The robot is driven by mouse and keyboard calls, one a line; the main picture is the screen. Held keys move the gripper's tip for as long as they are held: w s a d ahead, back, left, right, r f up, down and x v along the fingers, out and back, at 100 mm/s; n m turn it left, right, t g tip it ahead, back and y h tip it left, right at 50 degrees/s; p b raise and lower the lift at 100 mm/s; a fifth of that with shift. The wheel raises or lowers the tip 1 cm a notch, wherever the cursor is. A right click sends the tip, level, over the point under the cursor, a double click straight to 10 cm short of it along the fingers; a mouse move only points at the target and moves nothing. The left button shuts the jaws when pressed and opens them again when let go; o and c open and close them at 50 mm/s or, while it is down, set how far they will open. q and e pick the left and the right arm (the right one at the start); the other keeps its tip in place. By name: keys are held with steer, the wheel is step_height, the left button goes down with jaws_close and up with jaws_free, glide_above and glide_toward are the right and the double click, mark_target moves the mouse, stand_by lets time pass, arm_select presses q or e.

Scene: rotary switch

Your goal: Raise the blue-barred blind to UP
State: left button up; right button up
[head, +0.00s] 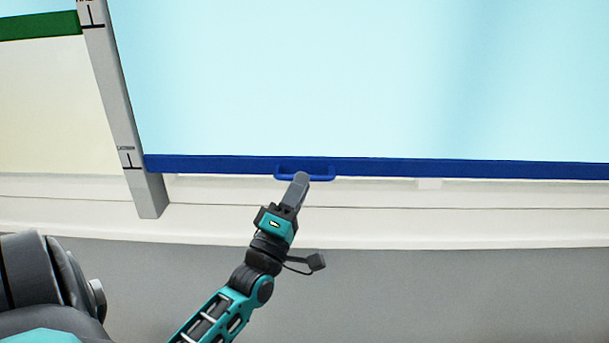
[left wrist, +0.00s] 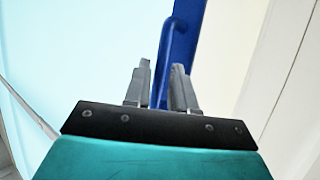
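The blind (head: 300,80) is a pale blue sheet with a blue bar (head: 450,168) along its lower edge. A blue loop handle (head: 322,177) sits on the bar; it also shows in the left wrist view (left wrist: 176,38). The bar's left end is level with the lower mark on a grey upright scale (head: 115,110); the label there is too small to read. My left gripper (head: 301,180) is at the handle from below. In the left wrist view, its two fingers (left wrist: 161,85) stand close on either side of the handle, which nearly fills the gap. My right gripper is out of view.
A second blind with a green bar (head: 40,26) hangs higher at the left, past the scale. A white sill (head: 420,225) and grey wall (head: 450,295) lie below the blue bar. The space below the bar right of my left arm is clear.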

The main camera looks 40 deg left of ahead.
arm_select(q)
steer(key=shift+x, duration=1.4)
steer(key=shift+c, duration=0.2)
jaws_close()
